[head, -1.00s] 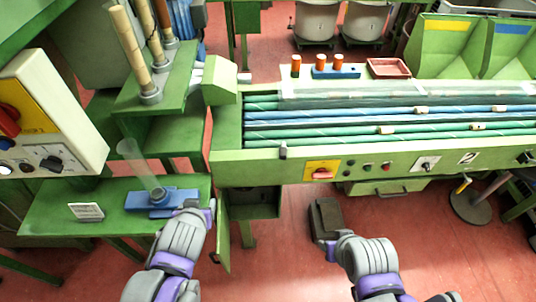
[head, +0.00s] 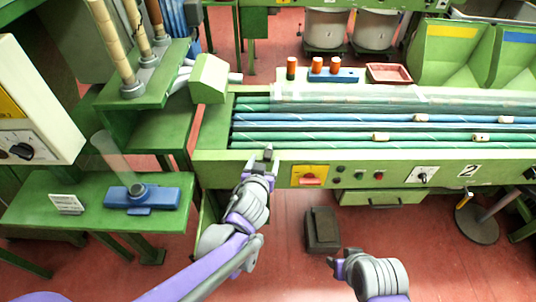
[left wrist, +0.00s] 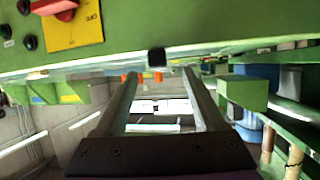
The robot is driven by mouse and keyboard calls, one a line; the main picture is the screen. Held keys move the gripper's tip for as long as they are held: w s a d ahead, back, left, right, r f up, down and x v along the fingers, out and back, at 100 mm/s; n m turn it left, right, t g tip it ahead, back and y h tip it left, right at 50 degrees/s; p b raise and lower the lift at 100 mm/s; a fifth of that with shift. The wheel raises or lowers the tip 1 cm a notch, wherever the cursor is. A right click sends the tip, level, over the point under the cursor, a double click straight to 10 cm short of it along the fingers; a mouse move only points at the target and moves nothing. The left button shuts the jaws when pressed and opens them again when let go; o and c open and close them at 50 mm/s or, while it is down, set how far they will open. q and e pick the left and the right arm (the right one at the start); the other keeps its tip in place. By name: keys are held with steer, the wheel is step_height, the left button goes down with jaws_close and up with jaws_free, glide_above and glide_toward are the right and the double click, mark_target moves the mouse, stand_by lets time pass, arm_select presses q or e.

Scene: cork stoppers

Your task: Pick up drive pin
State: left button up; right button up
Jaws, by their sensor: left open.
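The drive pin seems to be the small dark peg at the left end of the green machine's front edge. In the left wrist view the peg (left wrist: 156,57) shows as a dark block against the green panel, between and just beyond my fingertips. My left gripper (head: 262,157) is open and empty at that edge, its fingers at the peg and partly hiding it in the head view. I cannot tell whether they touch it. My right gripper (head: 343,258) is low at the front, apart from the machine; its jaw state is unclear.
The green machine (head: 220,168) holds long green and blue tubes (head: 340,126). Its front panel has a red switch (head: 310,180). A blue fixture (head: 165,195) stands on the left green table (head: 95,222). A dark pedal box (head: 322,230) sits on the red floor.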

mark_target(267, 156)
arm_select(q)
steer(key=x, duration=0.4)
steer(key=shift+w+d+f, duration=0.15)
steer(key=shift+d+f, duration=0.05)
steer(key=shift+f, duration=0.05)
jaws_close()
